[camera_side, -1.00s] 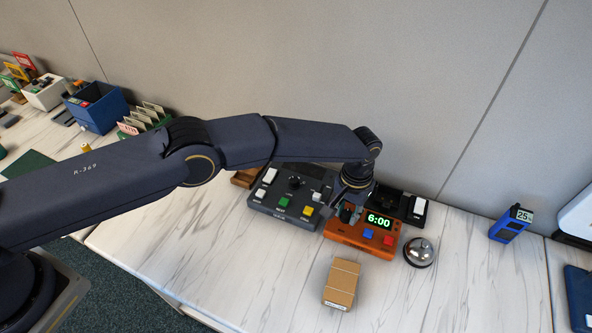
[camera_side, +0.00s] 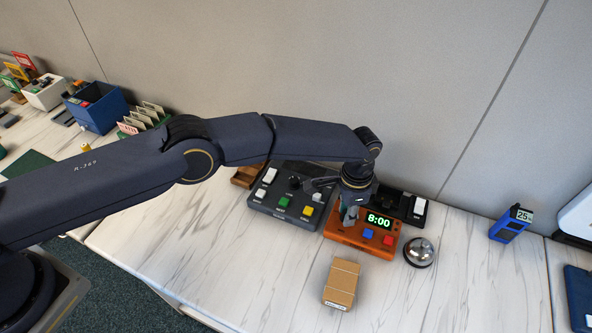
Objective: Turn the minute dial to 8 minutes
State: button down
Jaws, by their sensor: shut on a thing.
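An orange timer box (camera_side: 348,238) sits on the marble-patterned table. Its green display (camera_side: 379,220) reads 8:00. A blue button (camera_side: 368,234) and a red button (camera_side: 388,240) are on its front right. My gripper (camera_side: 349,218) points down over the left part of the timer and is shut on the minute dial, which the fingers hide.
A dark control panel (camera_side: 262,206) with coloured buttons stands just left of the timer. A black switch box (camera_side: 418,209) is behind right. A silver bell (camera_side: 419,252) is at right, and a cardboard box (camera_side: 341,282) lies in front.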

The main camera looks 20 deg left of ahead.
dwell(0.4)
jog(key=c, duration=0.9)
grip_release()
jog(key=shift+r, duration=0.1)
notch_tip(320, 180, up, 12)
jog(key=shift+f, duration=0.1)
